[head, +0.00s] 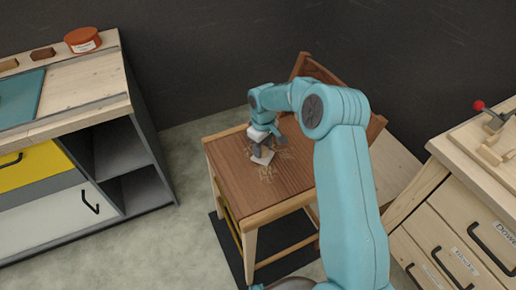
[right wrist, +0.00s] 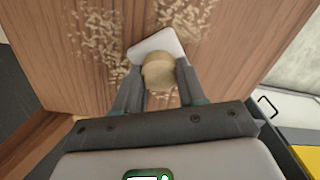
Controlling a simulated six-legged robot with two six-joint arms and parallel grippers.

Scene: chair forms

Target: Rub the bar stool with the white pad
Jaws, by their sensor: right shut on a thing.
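The bar stool (head: 230,170) stands in the middle of the head view, with a brown wooden seat, pale legs and a backrest behind my arm. My right gripper (head: 259,146) is over the seat, pointing down. It is shut on the round wooden knob of the white pad (head: 264,157). In the right wrist view the white pad (right wrist: 150,42) lies flat at the seat surface, with the knob between my fingers. Pale speckled patches (right wrist: 102,38) lie on the seat on both sides of the pad. My left gripper is not in view.
A pale drawer cabinet (head: 440,225) with a red-knobbed clamp on top is at right. A dark mat (head: 228,245) lies under the stool. A dark wall is behind.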

